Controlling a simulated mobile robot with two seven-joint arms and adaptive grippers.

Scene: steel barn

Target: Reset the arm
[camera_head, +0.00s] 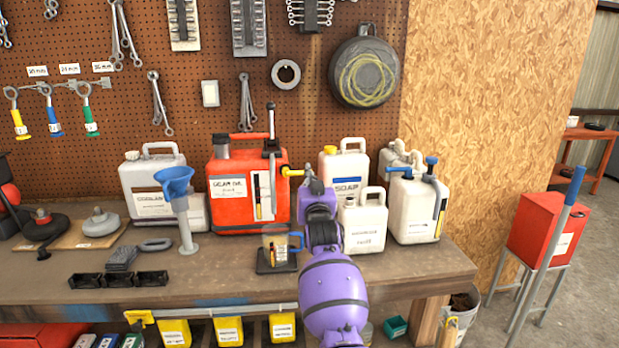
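One of my purple arms, most likely the right, comes in from the bottom, right of centre, and reaches up over the workbench (215,285). Its far end, where the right gripper (308,176) seems to be, is a small grey part in front of the red can (228,190) and the soap jug (345,165). The fingers are too small and too hidden by the arm to show whether they are open, or whether they touch the yellow spout (291,172). My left gripper is not in view.
A clear measuring cup (275,249) with a blue handle stands on a dark pad close left of the arm. The front middle strip is fairly clear.

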